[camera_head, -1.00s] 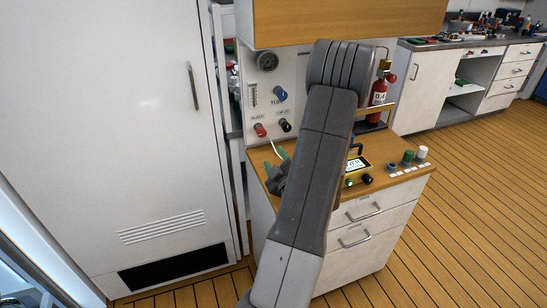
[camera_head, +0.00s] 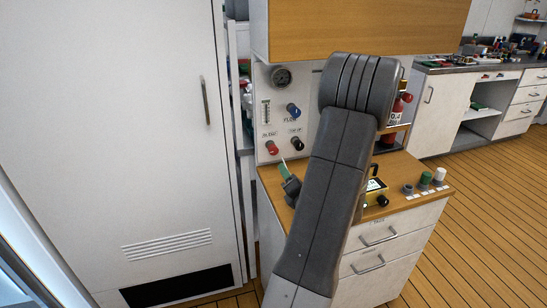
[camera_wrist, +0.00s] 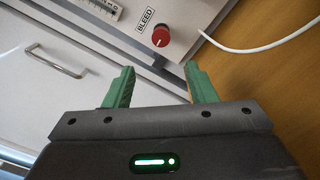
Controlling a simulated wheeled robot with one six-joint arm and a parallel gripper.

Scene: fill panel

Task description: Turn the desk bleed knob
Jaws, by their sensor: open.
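The bleed knob is a red knob (camera_head: 272,147) low on the left of the pale panel. In the wrist view the red knob (camera_wrist: 161,36) has a dark base and a "BLEED" label (camera_wrist: 146,19) beside it. My gripper (camera_wrist: 157,76) has two green fingers spread apart with nothing between them. The knob lies beyond the fingertips, roughly in line with the gap, not touched. In the head view my gripper (camera_head: 283,168) is just below the knob, partly hidden by my arm.
The panel (camera_head: 309,94) also holds a blue knob (camera_head: 293,110), a black knob (camera_head: 298,143) and a gauge (camera_head: 281,77). A white hose (camera_wrist: 255,48) runs right of the bleed knob. A wooden desk top (camera_head: 408,170) lies below, and a tall white cabinet (camera_head: 110,130) stands left.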

